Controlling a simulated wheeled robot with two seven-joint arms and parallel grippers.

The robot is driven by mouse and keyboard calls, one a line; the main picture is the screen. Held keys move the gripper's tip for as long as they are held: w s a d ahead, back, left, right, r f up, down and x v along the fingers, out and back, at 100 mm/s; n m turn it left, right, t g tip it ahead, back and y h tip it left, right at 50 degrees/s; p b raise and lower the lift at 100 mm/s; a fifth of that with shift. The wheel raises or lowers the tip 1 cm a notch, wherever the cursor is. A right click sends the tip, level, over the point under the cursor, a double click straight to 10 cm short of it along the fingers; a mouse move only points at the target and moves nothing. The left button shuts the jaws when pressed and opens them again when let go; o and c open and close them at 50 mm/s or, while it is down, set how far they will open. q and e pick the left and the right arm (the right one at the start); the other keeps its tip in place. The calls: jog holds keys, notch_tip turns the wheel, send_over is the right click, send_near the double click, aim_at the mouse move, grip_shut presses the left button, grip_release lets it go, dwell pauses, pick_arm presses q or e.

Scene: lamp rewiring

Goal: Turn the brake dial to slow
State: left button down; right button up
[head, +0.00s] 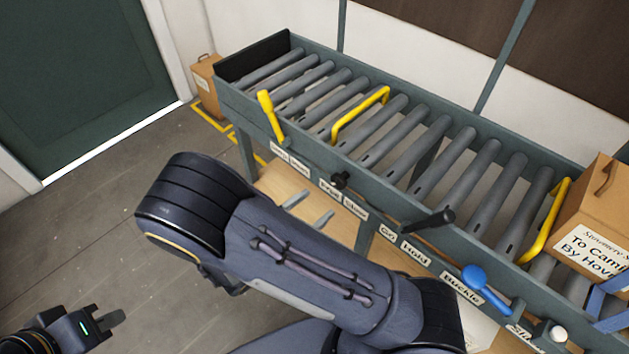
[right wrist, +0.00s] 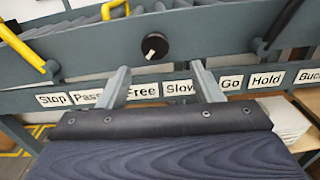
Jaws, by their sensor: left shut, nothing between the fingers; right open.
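The brake dial (right wrist: 154,46) is a round black knob with a white pointer mark on the conveyor's front rail. The mark's lower end appears to lean down and left, towards the "Free" label (right wrist: 141,91); the "Slow" label (right wrist: 180,88) is to its right. In the head view the dial (head: 340,180) is small and its pointer is unreadable. My right gripper (right wrist: 160,72) is open and empty, its fingers on either side below the dial, not around it. In the head view its fingers (head: 308,209) show beyond my arm. My left gripper (head: 112,319) is shut and empty, low at left.
A yellow lever (head: 270,115) stands left of the dial, a black lever (head: 430,222) right of it. A blue handle (head: 485,289) is further right. A cardboard box (head: 598,220) sits on the conveyor's right end. Floor at left is clear.

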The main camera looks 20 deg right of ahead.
aim_at(337, 184)
jog(key=shift+t, duration=0.3)
jog(key=x, duration=0.7)
jog(key=shift+w+d, duration=0.2)
jog(key=shift+w, duration=0.15)
jog(key=c, duration=1)
jog(key=shift+n+p, duration=0.3)
jog(key=shift+p, duration=0.05)
